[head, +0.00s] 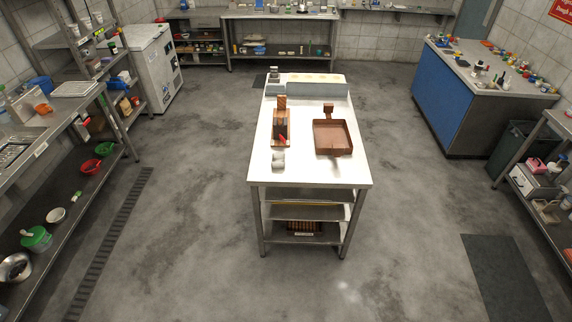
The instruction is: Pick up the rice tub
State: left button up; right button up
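I cannot tell for sure which item is the rice tub. A tub with a green lid (36,238) stands on the lower shelf at the left. A white bowl (55,215) and a metal bowl (15,268) are on the same shelf near it. A small pale container (278,158) stands on the steel table (312,174) in the middle. Neither of my grippers shows in the head view, so their state and what they hold are hidden.
The steel table also bears a brown square tray (333,138) and a brown wooden holder (281,125). A steel rack (110,170) runs along the left, a blue counter (439,97) stands at the right. A white freezer (153,65) is at back left. Floor around the table is clear.

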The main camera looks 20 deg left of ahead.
aim_at(278, 160)
jog(key=z, duration=0.55)
jog(key=i, duration=0.85)
jog(key=z, duration=0.45)
jog(key=i, duration=1.55)
jog(key=u, duration=1.5)
jog(key=i, duration=0.6)
jog(key=u, duration=0.55)
